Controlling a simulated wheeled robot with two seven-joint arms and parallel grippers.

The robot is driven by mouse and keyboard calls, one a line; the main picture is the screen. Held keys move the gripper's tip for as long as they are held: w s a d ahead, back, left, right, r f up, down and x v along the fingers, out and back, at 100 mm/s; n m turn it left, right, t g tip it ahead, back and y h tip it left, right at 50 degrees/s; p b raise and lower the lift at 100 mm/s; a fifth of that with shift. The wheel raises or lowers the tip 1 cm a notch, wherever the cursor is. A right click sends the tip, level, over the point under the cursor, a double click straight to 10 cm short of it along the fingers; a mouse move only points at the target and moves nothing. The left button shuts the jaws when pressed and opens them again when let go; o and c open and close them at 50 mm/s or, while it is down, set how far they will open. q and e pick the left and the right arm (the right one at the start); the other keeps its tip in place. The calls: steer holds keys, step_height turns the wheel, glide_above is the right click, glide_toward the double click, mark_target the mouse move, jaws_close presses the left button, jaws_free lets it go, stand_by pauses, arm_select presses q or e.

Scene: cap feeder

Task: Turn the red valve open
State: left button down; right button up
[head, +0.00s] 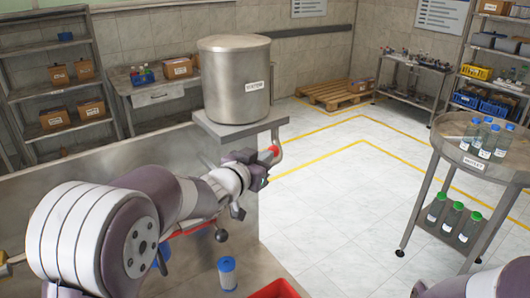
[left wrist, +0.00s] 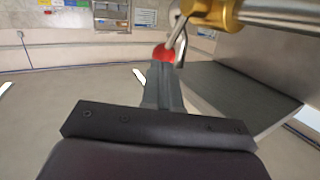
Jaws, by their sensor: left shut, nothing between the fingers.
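The red valve knob (head: 274,150) shows just right of my left gripper (head: 262,170), below the shelf that bears a steel tank. In the left wrist view the red knob (left wrist: 163,52) sits at the end of a metal lever that runs up to a brass valve body (left wrist: 210,12). The shut, empty fingers of my left gripper (left wrist: 162,72) point at the knob and overlap its lower edge in the picture. I cannot tell whether they touch it. My right gripper is out of view; only part of my right arm shows at the lower right.
The steel tank (head: 235,85) stands on a shelf (head: 240,126) above the gripper. A blue-capped bottle (head: 227,272) and a red tray (head: 274,290) are below, on the counter. A round steel table (head: 470,150) with bottles stands at right. Open floor lies between.

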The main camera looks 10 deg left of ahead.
mark_target(278, 153)
arm_select(q)
steer(key=shift+w+d+f+m+g+y+p, duration=0.15)
steer(key=shift+w+d+g+p, duration=0.3)
steer(key=shift+w+p, duration=0.4)
steer(key=shift+w+d+f+m+g+y+p, duration=0.15)
steer(key=shift+w+d+g+p, duration=0.2)
steer(key=shift+w+d+p, duration=0.35)
steer(key=shift+w+g+y+p, duration=0.25)
steer(key=shift+g+y+p, duration=0.05)
steer(key=shift+g+p, duration=0.15)
steer(key=shift+w+d+f+b, duration=0.3)
steer(key=shift+w+d+f, duration=0.15)
steer(key=shift+f, duration=0.3)
steer(key=shift+w+d+f+b, duration=0.25)
steer(key=shift+w+d+f, duration=0.2)
steer(key=shift+f, duration=0.25)
